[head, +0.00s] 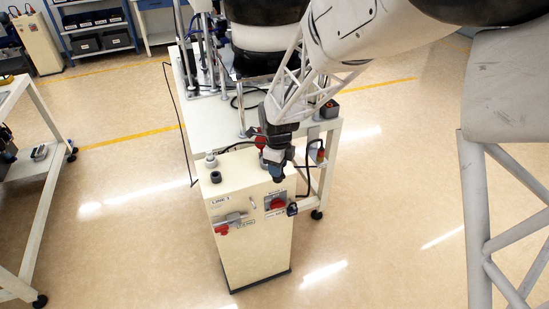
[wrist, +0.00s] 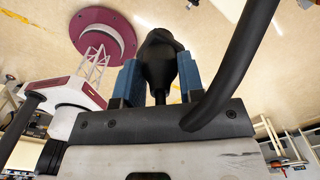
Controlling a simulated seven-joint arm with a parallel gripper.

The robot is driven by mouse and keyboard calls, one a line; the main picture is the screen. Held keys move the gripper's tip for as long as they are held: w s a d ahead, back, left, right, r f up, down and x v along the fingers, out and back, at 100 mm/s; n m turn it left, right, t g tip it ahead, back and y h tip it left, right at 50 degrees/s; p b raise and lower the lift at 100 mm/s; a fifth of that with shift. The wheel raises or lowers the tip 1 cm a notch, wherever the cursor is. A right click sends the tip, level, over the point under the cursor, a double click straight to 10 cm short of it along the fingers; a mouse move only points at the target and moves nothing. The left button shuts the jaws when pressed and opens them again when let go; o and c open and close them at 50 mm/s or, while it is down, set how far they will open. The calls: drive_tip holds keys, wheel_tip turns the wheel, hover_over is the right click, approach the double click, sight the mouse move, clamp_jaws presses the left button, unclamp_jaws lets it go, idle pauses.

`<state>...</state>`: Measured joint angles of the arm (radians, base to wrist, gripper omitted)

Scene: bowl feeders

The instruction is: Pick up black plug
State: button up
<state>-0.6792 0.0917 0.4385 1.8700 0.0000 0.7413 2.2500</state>
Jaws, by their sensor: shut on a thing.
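The black plug (wrist: 160,58) shows in the wrist view, upright between the two blue fingers of my gripper (wrist: 158,72). The fingers are shut on its sides. A thick black cable or hose (wrist: 232,65) passes close to the right finger. In the head view my gripper (head: 278,167) points down over the right part of the top of a cream cabinet (head: 250,240). A small dark tip shows below the fingers. I cannot tell from this view whether the plug touches the cabinet top.
On the cabinet top, a black round fitting (head: 215,177) and a grey one (head: 210,159) stand left of my gripper. A white workbench (head: 215,125) stands behind.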

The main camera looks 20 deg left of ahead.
drive_tip(key=shift+s+d+r, duration=0.1)
drive_tip(key=shift+s+d, duration=0.7)
drive_tip(key=shift+s, duration=0.25)
